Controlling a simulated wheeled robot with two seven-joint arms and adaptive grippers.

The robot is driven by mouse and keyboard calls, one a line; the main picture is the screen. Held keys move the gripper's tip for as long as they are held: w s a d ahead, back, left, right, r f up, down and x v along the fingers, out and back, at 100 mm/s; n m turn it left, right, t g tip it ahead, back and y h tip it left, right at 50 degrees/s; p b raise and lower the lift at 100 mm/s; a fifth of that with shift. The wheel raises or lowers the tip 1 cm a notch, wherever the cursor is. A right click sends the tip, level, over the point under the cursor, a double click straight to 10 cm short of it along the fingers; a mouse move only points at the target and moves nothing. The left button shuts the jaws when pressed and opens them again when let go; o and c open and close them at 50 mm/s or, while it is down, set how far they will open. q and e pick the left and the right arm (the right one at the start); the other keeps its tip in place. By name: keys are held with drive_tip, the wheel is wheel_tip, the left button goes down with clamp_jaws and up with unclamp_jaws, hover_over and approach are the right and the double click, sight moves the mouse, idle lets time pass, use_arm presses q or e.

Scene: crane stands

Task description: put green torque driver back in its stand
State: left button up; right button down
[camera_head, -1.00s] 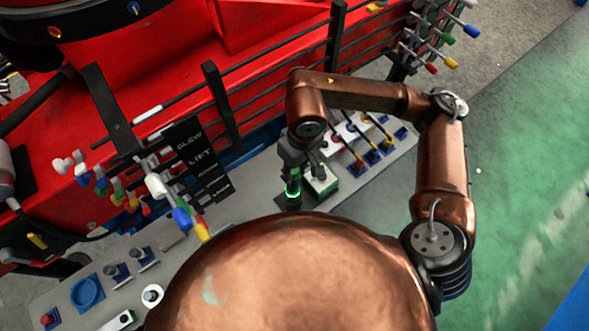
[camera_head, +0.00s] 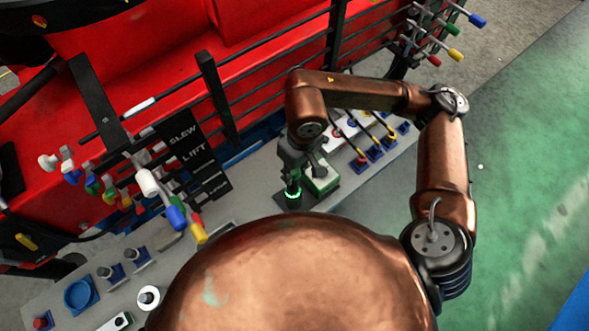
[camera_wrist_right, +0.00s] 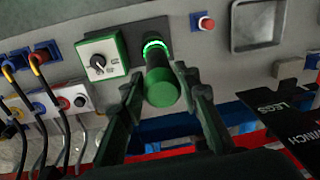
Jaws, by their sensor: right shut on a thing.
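The green torque driver (camera_wrist_right: 160,85) shows end-on in the right wrist view, its green handle between the two dark fingers of my right gripper (camera_wrist_right: 158,98). My right gripper (camera_head: 292,166) is shut on it and points down at the bench in the head view. The far end of the driver meets a glowing green ring (camera_wrist_right: 153,44) at the dark stand plate (camera_wrist_right: 140,32). The ring also shows in the head view (camera_head: 292,193), right under the gripper. The handle hides the joint, so I cannot tell how deep the driver sits. My left gripper is not in view.
A white-and-green box with a black knob (camera_wrist_right: 102,60) stands close beside the driver. Cabled plugs (camera_head: 372,146) are farther along the bench. Crane levers (camera_head: 172,212) with coloured ends and a black label board (camera_head: 195,160) stand on the other side.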

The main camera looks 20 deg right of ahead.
drive_tip(key=shift+f, duration=0.15)
drive_tip(key=c, duration=1.4)
unclamp_jaws()
drive_tip(key=shift+f, duration=0.1)
drive_tip(key=shift+d+r+p, duration=0.2)
drive_tip(key=shift+r+p, duration=0.3)
drive_tip(key=shift+r, duration=2.05)
drive_tip(key=r, duration=0.8)
drive_tip(key=d+r, duration=0.1)
drive_tip(key=r, duration=0.3)
